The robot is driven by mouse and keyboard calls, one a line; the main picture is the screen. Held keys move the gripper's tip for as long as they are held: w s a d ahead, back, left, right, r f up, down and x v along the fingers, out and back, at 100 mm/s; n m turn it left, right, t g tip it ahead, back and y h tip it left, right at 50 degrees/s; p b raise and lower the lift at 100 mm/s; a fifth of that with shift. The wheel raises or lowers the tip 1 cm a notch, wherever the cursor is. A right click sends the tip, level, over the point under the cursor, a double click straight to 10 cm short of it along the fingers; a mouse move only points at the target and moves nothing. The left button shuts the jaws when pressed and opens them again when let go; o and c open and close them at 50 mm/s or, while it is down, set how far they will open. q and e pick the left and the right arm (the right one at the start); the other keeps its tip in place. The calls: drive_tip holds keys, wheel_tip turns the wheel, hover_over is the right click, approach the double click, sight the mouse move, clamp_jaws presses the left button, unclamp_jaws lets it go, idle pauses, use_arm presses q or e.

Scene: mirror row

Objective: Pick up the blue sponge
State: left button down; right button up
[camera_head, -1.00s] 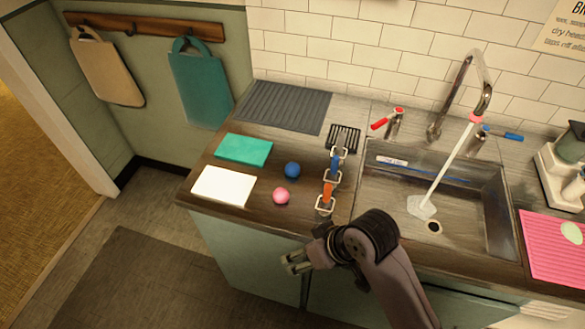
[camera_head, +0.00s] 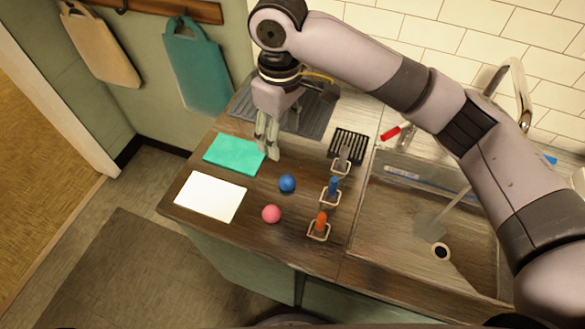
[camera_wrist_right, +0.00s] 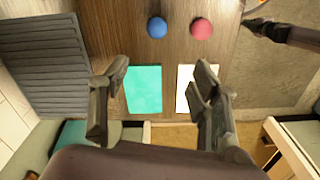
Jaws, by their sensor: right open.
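A round blue ball (camera_head: 287,183), the thing that best fits the blue sponge, lies on the wooden counter (camera_head: 250,215). It also shows at the top of the right wrist view (camera_wrist_right: 157,27). My right gripper (camera_head: 268,150) points down near the right end of a teal flat rectangle (camera_head: 235,155), up and left of the blue ball. It is open, with nothing between its fingers. In the wrist view its fingers (camera_wrist_right: 160,88) are wide apart, with the teal rectangle (camera_wrist_right: 144,92) below. A dark arm part (camera_wrist_right: 280,32), probably my left arm, shows at the top right there.
A pink ball (camera_head: 271,214) lies close to the blue one. A white flat rectangle (camera_head: 211,196) lies at the left front. Wire holders with blue (camera_head: 332,187) and orange (camera_head: 321,222) pieces stand to the right, before the sink (camera_head: 420,215). A grey ribbed mat (camera_head: 312,115) lies behind.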

drive_tip(key=p, duration=0.2)
hover_over(287, 179)
drive_tip(key=f, duration=1)
drive_tip(key=shift+a+f, duration=0.2)
drive_tip(key=shift+f, duration=0.6)
drive_tip(key=shift+f+p, duration=0.3)
drive_tip(key=f, duration=0.2)
drive_tip(key=f+p, duration=0.1)
drive_tip(key=shift+d+f, duration=0.2)
drive_tip(key=shift+f, duration=0.6)
use_arm(q)
drive_tip(key=r, duration=0.3)
drive_tip(key=shift+s+a+r, duration=0.15)
drive_tip(key=shift+s+r, duration=0.2)
drive_tip(key=shift+s, duration=0.05)
use_arm(e)
drive_tip(key=c, duration=0.8)
